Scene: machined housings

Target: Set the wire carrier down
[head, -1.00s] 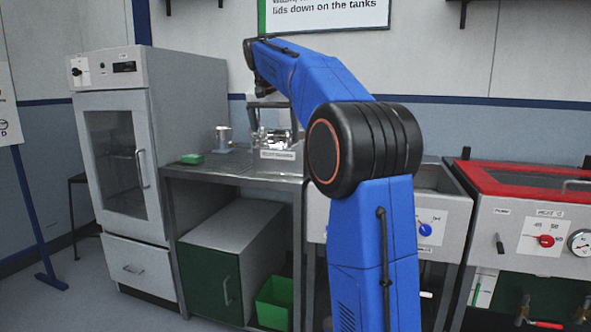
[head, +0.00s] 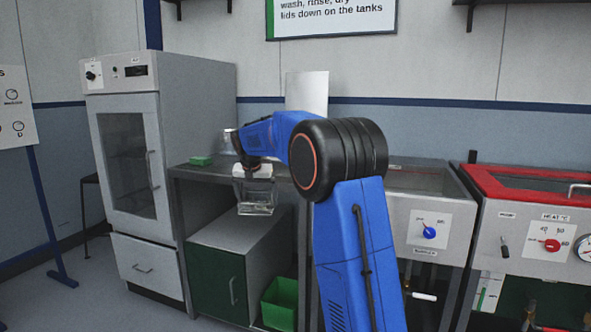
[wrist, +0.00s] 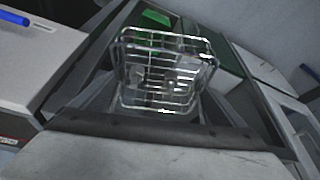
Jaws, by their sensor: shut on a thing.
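The wire carrier (head: 257,199) is a shiny open wire basket. My gripper (head: 252,173) is shut on its top and holds it up, in front of the steel bench (head: 205,177) in the head view. The carrier overlaps the bench's front edge in the picture, and I see no surface touching its underside. In the wrist view the carrier (wrist: 165,72) shows tilted, with a few small roundish metal parts that seem to be inside it. The fingertips are hard to make out there.
A green block (head: 201,161) lies at the bench's left. A grey cabinet with a green door (head: 218,282) and a green bin (head: 280,303) stand below. A drying cabinet (head: 130,170) is at left; a tank (head: 425,185) and a red-lidded tank (head: 530,185) are at right.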

